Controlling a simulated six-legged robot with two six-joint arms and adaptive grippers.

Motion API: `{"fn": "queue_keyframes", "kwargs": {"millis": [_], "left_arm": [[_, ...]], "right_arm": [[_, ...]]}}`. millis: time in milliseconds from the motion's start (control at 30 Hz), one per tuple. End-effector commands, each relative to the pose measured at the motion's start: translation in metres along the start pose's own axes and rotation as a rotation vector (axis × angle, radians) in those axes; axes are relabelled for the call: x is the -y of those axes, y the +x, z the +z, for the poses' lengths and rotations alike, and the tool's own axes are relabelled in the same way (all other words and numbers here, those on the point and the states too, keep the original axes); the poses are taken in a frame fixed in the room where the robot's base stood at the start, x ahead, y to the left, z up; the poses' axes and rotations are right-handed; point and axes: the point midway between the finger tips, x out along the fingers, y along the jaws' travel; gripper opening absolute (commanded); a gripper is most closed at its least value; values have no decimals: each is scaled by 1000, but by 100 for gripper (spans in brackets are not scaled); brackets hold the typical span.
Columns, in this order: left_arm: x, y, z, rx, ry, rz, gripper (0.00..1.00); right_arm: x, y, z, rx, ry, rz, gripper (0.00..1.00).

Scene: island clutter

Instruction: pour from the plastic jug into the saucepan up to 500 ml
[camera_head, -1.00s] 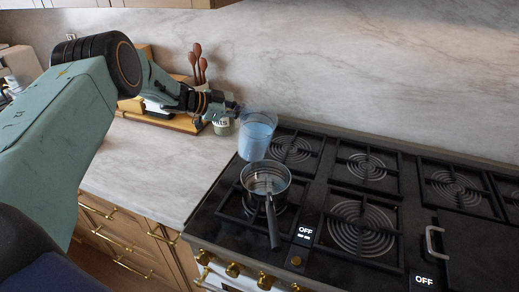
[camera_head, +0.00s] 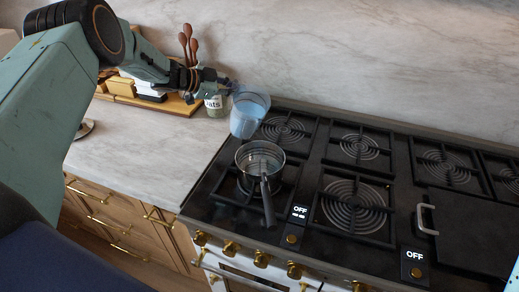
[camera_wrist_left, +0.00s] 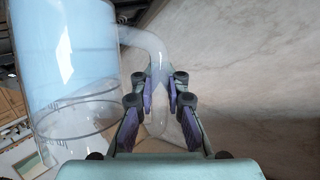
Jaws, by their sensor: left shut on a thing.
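The clear plastic jug (camera_head: 249,113) holds blue liquid and is in the air just behind the saucepan, leaning slightly in the head view. My left gripper (camera_head: 231,87) is shut on the jug's handle. In the left wrist view the fingers (camera_wrist_left: 160,103) close around the clear handle, with the jug (camera_wrist_left: 75,60) at the left. The saucepan (camera_head: 258,176) sits on the front left burner, its dark handle towards the front. No stream of liquid shows between jug and saucepan. The liquid level inside the saucepan cannot be read. My right gripper is not in view.
The black stovetop (camera_head: 318,160) has several other burners, all bare. A jar labelled oats (camera_head: 214,106) stands behind my left gripper, near wooden spoons (camera_head: 188,42) and a wooden tray (camera_head: 170,103). The counter (camera_head: 140,150) left of the stove is mostly clear.

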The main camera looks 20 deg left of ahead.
Motion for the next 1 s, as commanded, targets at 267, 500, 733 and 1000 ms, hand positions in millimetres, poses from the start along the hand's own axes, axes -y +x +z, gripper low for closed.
{"fn": "queue_keyframes", "kwargs": {"millis": [267, 500, 733, 1000], "left_arm": [[4, -4, -9, 11, 76, -35, 0], [5, -6, -11, 24, 129, -55, 0], [5, -6, -11, 24, 128, -55, 0], [4, -8, -15, 35, 181, -78, 0]], "right_arm": [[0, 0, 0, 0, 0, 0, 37], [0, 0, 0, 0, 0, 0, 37], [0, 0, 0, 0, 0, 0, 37], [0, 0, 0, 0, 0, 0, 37]]}}
